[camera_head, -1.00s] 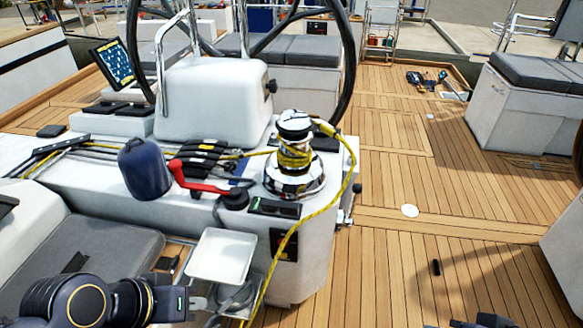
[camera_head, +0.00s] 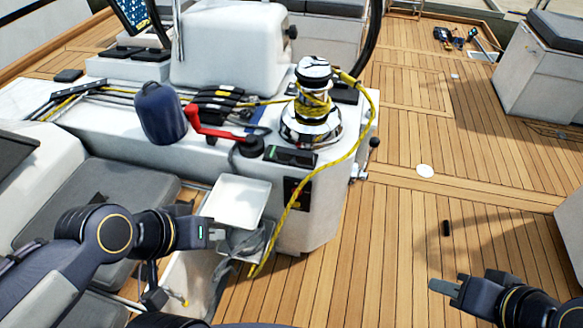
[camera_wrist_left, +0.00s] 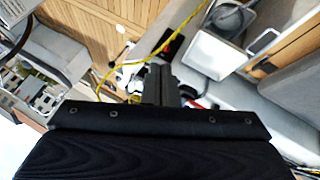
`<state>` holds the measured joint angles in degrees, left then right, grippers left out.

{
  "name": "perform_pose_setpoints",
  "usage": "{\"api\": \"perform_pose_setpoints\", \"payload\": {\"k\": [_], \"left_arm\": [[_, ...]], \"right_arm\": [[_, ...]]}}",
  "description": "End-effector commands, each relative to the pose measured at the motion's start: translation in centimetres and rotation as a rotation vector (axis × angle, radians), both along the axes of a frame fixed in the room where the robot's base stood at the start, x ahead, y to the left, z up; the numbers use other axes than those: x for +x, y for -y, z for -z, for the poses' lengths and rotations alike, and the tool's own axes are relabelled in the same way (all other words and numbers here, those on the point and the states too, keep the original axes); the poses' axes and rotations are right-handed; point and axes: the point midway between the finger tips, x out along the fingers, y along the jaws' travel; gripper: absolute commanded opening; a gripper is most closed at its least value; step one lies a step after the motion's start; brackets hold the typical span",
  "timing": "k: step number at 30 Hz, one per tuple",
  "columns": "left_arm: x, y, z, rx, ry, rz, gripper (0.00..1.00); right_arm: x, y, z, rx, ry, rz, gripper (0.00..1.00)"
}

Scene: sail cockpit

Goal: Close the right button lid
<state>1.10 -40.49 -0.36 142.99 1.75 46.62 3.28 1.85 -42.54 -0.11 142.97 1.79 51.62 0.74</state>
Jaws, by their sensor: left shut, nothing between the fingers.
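A dark rectangular button panel (camera_head: 291,156) with a small green mark lies on the front edge of the white console, just below the chrome winch (camera_head: 311,118). Its lid is too small to make out, so I cannot tell how it stands. My left gripper (camera_head: 217,233) is shut and empty, low in front of the console beside the white tray, apart from the panel. Its closed fingers also show in the left wrist view (camera_wrist_left: 161,82). My right gripper (camera_head: 447,287) is over the deck at the lower right, far from the panel; its opening is unclear.
A white square tray (camera_head: 238,203) sticks out at the console's front. A yellow rope (camera_head: 331,166) hangs from the winch past the panel. A red handle (camera_head: 193,122) and a blue bag (camera_head: 160,114) lie to the left. The wooden deck (camera_head: 405,220) at right is mostly clear.

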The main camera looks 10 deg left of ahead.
Motion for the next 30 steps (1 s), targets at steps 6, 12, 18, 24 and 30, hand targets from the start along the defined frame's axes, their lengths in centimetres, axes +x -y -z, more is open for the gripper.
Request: {"api": "perform_pose_setpoints", "payload": {"k": [6, 12, 18, 24, 30], "left_arm": [[7.8, 0.5, 8.8, -0.145, 0.18, -0.217, 0.0], [14.6, 1.4, 14.7, -0.367, 0.395, -0.424, 0.0], [19.1, 2.7, 20.0, -0.645, 0.604, -0.562, 0.0], [20.7, 4.2, 24.4, -0.947, 0.78, -0.615, 0.0], [20.5, 5.0, 25.9, -1.147, 0.876, -0.609, 0.0]], "right_arm": [[0.0, 0.0, 10.2, 0.0, -0.002, -0.001, 0.33], [0.0, 0.0, 18.5, 0.0, -0.001, 0.0, 0.33], [0.0, 0.0, 26.6, 0.0, -0.001, 0.0, 0.33], [0.0, 0.0, 33.6, 0.0, -0.001, 0.0, 0.33], [0.0, 0.0, 36.8, 0.0, -0.001, 0.0, 0.33]]}}
